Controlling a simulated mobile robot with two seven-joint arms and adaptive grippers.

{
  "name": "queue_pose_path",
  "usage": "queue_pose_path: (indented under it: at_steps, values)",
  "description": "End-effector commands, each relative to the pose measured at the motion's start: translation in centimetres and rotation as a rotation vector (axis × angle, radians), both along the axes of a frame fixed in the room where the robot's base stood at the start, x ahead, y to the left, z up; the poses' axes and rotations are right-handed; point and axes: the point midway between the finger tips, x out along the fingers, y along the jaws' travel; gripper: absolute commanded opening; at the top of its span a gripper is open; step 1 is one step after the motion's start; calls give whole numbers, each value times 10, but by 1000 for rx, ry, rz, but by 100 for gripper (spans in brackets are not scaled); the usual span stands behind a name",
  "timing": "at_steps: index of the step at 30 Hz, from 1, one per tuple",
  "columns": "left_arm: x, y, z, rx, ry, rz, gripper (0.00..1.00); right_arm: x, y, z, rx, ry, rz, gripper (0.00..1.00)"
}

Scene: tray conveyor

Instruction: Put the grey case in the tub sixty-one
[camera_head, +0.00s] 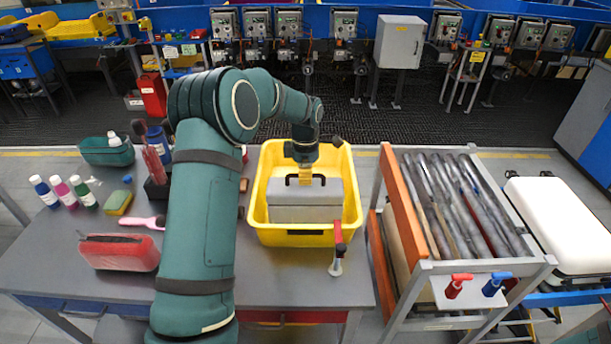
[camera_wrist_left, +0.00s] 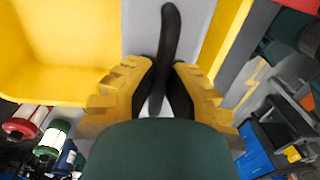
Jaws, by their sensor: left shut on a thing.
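The grey case (camera_head: 305,205) is inside the yellow tub (camera_head: 266,231) on the grey table in the head view. Its black handle points up. My left gripper (camera_head: 305,176) is above the case at the handle. In the left wrist view, the yellow fingers of my left gripper (camera_wrist_left: 160,88) are closed around the black handle (camera_wrist_left: 169,40). The yellow tub wall (camera_wrist_left: 60,50) shows beside the grey case (camera_wrist_left: 145,25) there. I cannot read a number on the tub. My right gripper is not in view.
A red case (camera_head: 118,254), several bottles (camera_head: 62,189) and a green bin (camera_head: 108,152) stand at the left of the table. A horn-like tool (camera_head: 338,262) is at the tub's front right. A roller conveyor (camera_head: 460,205) stands to the right.

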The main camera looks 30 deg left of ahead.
Motion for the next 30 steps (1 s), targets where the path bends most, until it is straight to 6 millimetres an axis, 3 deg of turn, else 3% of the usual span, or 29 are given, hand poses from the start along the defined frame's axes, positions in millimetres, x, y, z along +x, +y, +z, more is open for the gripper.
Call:
queue_pose_path:
  at_steps: [8, 9, 10, 22, 30]
  values:
    - [1, 0, 0, 0, -2, -1, 0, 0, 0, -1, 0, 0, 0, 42]
    - [0, 0, -1, 0, 0, -1, 25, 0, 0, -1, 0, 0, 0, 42]
    - [0, 0, -1, 0, 0, -1, 35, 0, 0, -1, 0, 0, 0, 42]
    - [1, 0, 5, 0, -1, -1, 35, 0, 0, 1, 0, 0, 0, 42]
    - [3, 1, 51, 1, -4, 0, 35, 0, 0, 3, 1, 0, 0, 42]
